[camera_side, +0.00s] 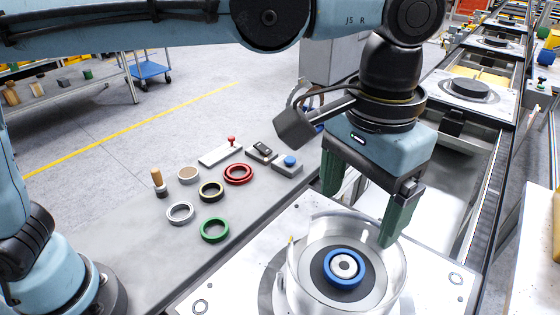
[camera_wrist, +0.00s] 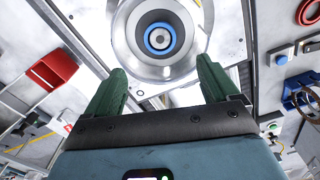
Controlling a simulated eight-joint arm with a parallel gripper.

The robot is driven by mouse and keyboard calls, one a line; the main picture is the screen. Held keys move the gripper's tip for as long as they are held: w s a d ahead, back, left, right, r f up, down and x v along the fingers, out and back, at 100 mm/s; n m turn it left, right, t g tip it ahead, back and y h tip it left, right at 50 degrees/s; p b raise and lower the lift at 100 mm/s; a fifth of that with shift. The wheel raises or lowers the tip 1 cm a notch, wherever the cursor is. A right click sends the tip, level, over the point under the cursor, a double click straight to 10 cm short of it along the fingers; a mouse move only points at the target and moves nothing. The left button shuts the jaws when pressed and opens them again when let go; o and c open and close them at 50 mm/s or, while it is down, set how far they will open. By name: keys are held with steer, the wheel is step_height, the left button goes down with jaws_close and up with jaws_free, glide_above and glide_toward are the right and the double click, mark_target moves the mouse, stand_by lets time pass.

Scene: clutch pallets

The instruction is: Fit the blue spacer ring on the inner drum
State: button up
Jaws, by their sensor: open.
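The blue spacer ring (camera_side: 344,269) lies around the grey hub of the inner drum, inside a clear-walled round housing (camera_side: 303,272) on a white pallet (camera_side: 235,262). In the wrist view the blue ring (camera_wrist: 149,47) shows as a circle around the hub in the middle of the silver housing (camera_wrist: 190,68). I cannot tell whether it is fully seated. My gripper (camera_side: 362,212) is open and empty, its green fingers wide apart above the housing's rim. In the wrist view the gripper (camera_wrist: 160,85) points toward the housing, with nothing between its fingers.
On the grey bench at left lie a green ring (camera_side: 215,230), a silver ring (camera_side: 180,213), a black ring (camera_side: 211,192) and a red ring (camera_side: 238,174). A wooden-handled tool (camera_side: 158,180) and a blue-button box (camera_side: 288,164) stand there too. More pallets (camera_side: 470,90) line the conveyor behind.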

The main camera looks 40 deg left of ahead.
steer(key=w+a+n+t+h, duration=0.1)
steer(key=w+a+n+t, duration=0.15)
steer(key=a, duration=1.45)
steer(key=s+a+f+t, duration=0.1)
steer(key=a+f+t, duration=0.1)
steer(key=a+f, duration=0.2)
steer(key=s+a+f+t+y, duration=0.1)
steer(key=a+f, duration=0.3)
steer(key=a, duration=0.6)
steer(key=shift+s+f+n+t, duration=0.25)
steer(key=shift+s+n+t, duration=0.2)
steer(key=shift+s+t, duration=0.35)
